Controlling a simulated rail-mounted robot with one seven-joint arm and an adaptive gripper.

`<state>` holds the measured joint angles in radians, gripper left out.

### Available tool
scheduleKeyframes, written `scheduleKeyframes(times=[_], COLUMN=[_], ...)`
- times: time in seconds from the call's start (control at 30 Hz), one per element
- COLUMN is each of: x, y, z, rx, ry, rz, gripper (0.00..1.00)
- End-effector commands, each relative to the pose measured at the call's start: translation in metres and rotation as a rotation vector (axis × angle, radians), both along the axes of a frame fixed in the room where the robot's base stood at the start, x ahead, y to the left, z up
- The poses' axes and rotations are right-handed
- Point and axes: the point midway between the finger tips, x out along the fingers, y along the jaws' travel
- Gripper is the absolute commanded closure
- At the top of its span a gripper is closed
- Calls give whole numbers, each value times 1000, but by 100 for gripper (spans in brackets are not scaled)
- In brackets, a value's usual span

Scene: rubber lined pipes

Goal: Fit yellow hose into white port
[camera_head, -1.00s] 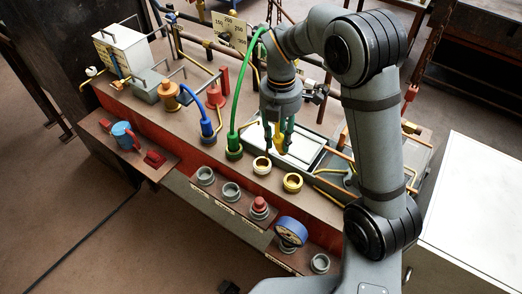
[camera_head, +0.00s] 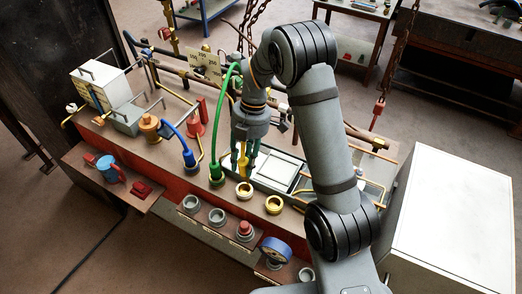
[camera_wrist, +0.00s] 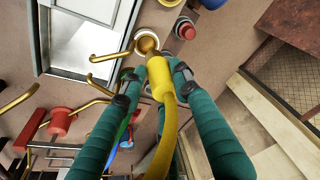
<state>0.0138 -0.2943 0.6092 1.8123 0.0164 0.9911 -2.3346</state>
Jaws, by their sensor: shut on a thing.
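The yellow hose (camera_wrist: 161,85) is held between the green-covered fingers of my gripper (camera_wrist: 158,72). Its narrower, brownish-gold tip points at the white port (camera_wrist: 142,35) and overlaps its ring in the wrist view. I cannot tell whether the tip is inside the ring. In the head view, my gripper (camera_head: 243,168) points down just behind the white port (camera_head: 244,190), at the front of the bench top. My gripper is shut on the hose, whose end (camera_head: 243,162) shows between the fingers. Much of the hose is hidden by my gripper and arm.
A yellow port (camera_head: 273,204) sits right of the white one. Green (camera_head: 217,172) and blue (camera_head: 189,157) hoses stand in ports to the left. A white-lidded tray (camera_head: 276,170) lies behind.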

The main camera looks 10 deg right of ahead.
Motion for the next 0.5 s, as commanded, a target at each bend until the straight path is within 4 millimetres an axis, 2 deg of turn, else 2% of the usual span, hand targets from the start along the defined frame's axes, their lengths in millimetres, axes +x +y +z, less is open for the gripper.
scheduleKeyframes(times=[0.13, 0.5], x=[10, 9], y=[4, 4], z=[-1, 0], rx=[34, 59], ry=[22, 41], rz=[30, 50], gripper=[100, 100])
